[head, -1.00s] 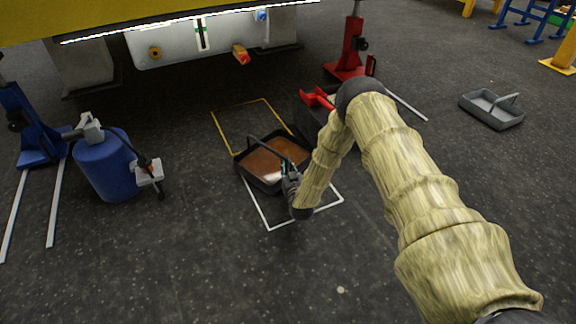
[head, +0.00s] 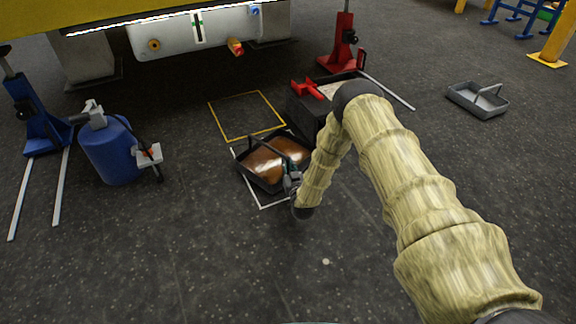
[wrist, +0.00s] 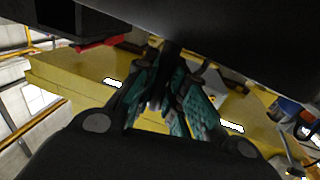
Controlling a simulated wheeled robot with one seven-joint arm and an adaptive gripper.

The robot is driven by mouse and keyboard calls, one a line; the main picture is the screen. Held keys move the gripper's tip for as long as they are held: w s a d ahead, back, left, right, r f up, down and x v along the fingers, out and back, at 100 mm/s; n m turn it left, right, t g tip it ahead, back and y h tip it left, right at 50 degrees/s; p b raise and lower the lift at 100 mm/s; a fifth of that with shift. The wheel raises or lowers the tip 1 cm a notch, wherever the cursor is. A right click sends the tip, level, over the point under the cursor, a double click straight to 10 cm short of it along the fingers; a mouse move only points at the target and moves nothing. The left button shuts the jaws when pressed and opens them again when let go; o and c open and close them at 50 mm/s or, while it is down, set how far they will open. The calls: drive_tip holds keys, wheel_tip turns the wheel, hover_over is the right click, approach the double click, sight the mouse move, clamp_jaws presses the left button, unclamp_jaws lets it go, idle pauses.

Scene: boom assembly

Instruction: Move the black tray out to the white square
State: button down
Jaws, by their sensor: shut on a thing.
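The black tray (head: 250,178) holds a brown, shiny liquid and has an arched handle over it. In the head view it is over the white square (head: 262,207), whose outline shows at the tray's left and front; the rest is hidden by the tray and my arm. My gripper (head: 290,180) is at the tray's near right side, shut on the handle. The wrist view shows my gripper's teal fingers (wrist: 172,95) closed around a dark bar. Whether the tray touches the floor I cannot tell.
The empty yellow square (head: 247,139) lies just behind the tray. A black box with red tools (head: 306,118) stands close behind to the right. A blue tank (head: 110,155) is at left, a grey tray (head: 478,101) at far right.

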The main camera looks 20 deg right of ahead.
drive_tip(key=shift+s, duration=0.2)
drive_tip(key=c, duration=1.4)
unclamp_jaws()
drive_tip(key=shift+d, duration=0.1)
drive_tip(key=s, duration=0.4)
drive_tip(key=s+a, duration=0.1)
drive_tip(key=s, duration=0.7)
drive_tip(key=shift+a, duration=0.15)
